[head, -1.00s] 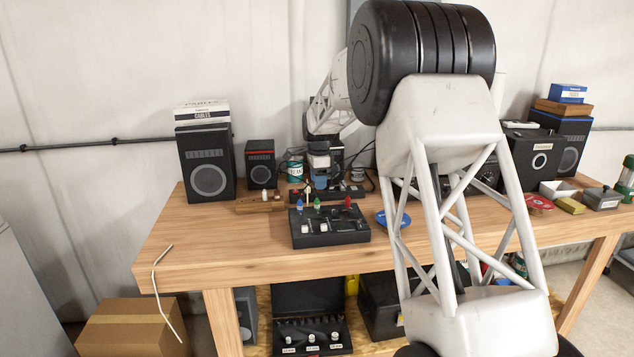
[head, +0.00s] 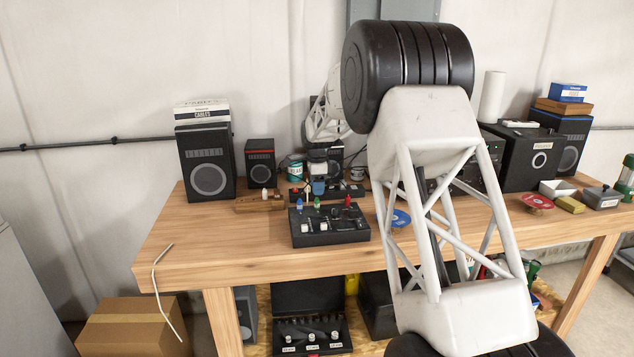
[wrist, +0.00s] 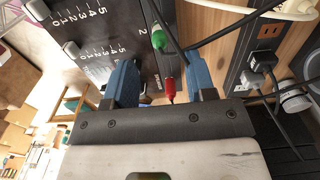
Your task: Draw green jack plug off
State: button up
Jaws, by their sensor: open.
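The green jack plug (head: 318,204) stands in the black mixer box (head: 330,238) on the bench, between a blue plug (head: 300,204) and a red plug (head: 348,202). In the wrist view the green plug (wrist: 158,40) shows with a dark cable, just beyond and between the fingertip lines. A red plug (wrist: 170,88) lies nearer, between the blue fingers. My gripper (wrist: 159,64) is open and empty, its fingers apart.
A wooden block (head: 258,204) and speakers (head: 206,165) stand left of the mixer. A blue disc (head: 400,218) lies to its right. The bench front is clear.

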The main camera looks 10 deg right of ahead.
aim_at(317, 199)
jog(key=shift+f, duration=3)
grip_shut()
jog(key=shift+r, duration=0.9)
jog(key=shift+r, duration=0.9)
